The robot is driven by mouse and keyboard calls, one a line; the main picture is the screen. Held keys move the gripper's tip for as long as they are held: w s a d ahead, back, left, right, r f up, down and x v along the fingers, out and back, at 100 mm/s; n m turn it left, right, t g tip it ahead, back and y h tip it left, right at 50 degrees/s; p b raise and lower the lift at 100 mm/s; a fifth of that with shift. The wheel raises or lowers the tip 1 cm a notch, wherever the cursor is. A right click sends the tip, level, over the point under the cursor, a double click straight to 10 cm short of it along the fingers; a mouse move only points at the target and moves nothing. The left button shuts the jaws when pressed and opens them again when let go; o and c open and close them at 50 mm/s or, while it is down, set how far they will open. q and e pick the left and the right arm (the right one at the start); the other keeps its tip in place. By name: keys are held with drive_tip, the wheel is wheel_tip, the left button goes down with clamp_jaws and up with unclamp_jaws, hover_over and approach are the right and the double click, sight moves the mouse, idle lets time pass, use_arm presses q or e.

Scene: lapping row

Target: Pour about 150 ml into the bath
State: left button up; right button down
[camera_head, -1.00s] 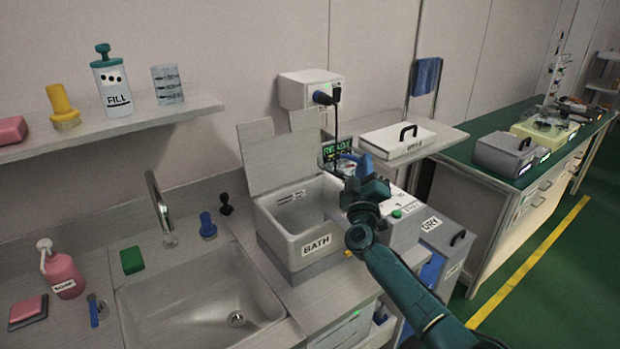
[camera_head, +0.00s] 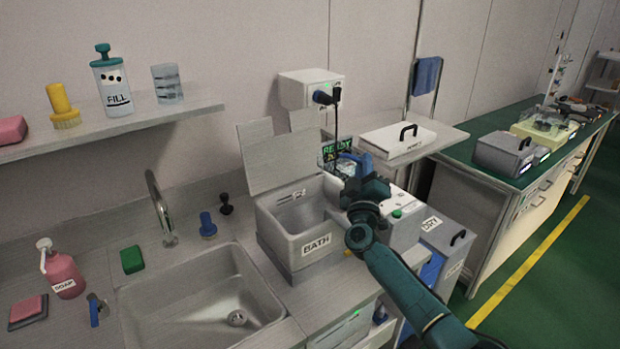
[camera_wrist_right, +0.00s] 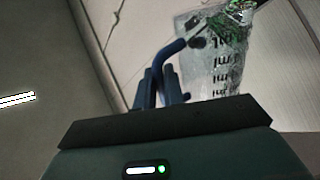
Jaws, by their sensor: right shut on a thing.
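The bath (camera_head: 285,236) is a grey box labelled BATH, right of the sink, with its lid (camera_head: 270,157) raised at the back. My right gripper (camera_head: 357,178) is at the bath's right rear side, above the machine there. It is shut on the blue handle (camera_wrist_right: 172,52) of a clear jug (camera_wrist_right: 224,68) with dark graduation marks, seen in the right wrist view. In the head view the blue handle (camera_head: 348,160) shows, but the clear jug body is hard to make out. The liquid level cannot be told. My left gripper is not in view.
A lidded white box (camera_head: 397,142) stands on the ledge to the right. The sink (camera_head: 200,295) is to the left.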

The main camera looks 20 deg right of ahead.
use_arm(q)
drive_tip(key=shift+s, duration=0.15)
use_arm(e)
drive_tip(key=shift+r, duration=0.1)
drive_tip(key=shift+r+m+g+h+p, duration=0.3)
drive_tip(key=shift+m+p, duration=0.3)
drive_tip(key=shift+p, duration=0.35)
drive_tip(key=m, duration=0.1)
drive_tip(key=f+m+g, duration=0.1)
drive_tip(key=shift+d+f+m+h+b, duration=0.25)
drive_tip(key=shift+f+m+h+b, duration=0.05)
drive_tip(key=shift+m+h, duration=0.1)
drive_tip(key=shift+d+r+m+g, duration=0.1)
drive_tip(key=shift+d+m+g, duration=0.15)
drive_tip(key=shift+m, duration=0.35)
drive_tip(key=shift+d+r+m+g, duration=0.45)
drive_tip(key=shift+d+r+m, duration=0.1)
drive_tip(key=shift+m, duration=0.15)
use_arm(q)
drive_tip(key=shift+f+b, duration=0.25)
drive_tip(key=shift+b, duration=0.2)
use_arm(e)
drive_tip(key=shift+s+d+f+m+g, duration=0.15)
drive_tip(key=shift+d+m+g, duration=0.6)
drive_tip(key=shift+m, duration=0.6)
drive_tip(key=shift+s+d+f+m+g, duration=0.1)
drive_tip(key=shift+d+m+g, duration=0.35)
drive_tip(key=shift+d+m, duration=0.75)
